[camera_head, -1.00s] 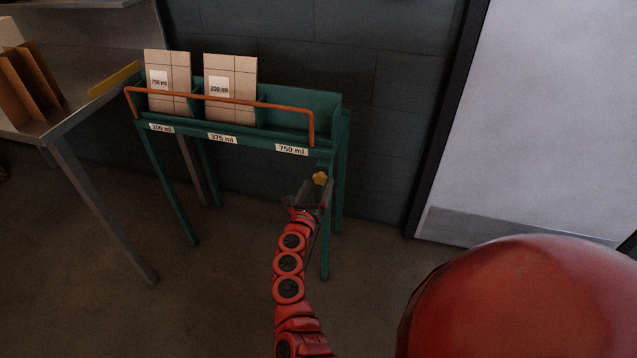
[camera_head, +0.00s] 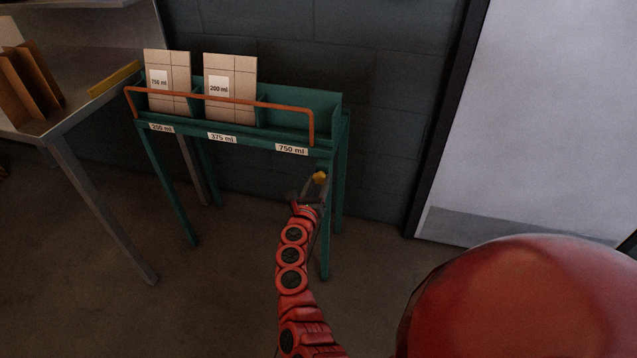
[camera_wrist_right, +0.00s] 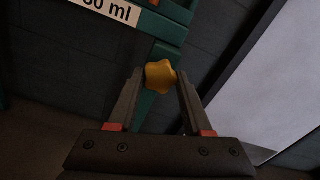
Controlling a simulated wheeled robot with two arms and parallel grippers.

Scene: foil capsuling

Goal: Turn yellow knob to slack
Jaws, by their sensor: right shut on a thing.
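The yellow knob (camera_head: 320,178) is a lobed knob on the right front leg of the green rack (camera_head: 258,136), below the "750 ml" label. It also shows in the right wrist view (camera_wrist_right: 160,76), between the fingertips. My right gripper (camera_head: 317,186) reaches up to it from below and is shut on it. In the right wrist view the two fingers of the right gripper (camera_wrist_right: 157,78) lie on either side of the knob. My left gripper is not in view.
An orange rail (camera_head: 222,98) runs along the rack front. Two cartons (camera_head: 168,84) (camera_head: 230,88) stand in the left and middle bays; the right bay is empty. A steel table (camera_head: 75,113) stands at left, a pale door (camera_head: 545,120) at right.

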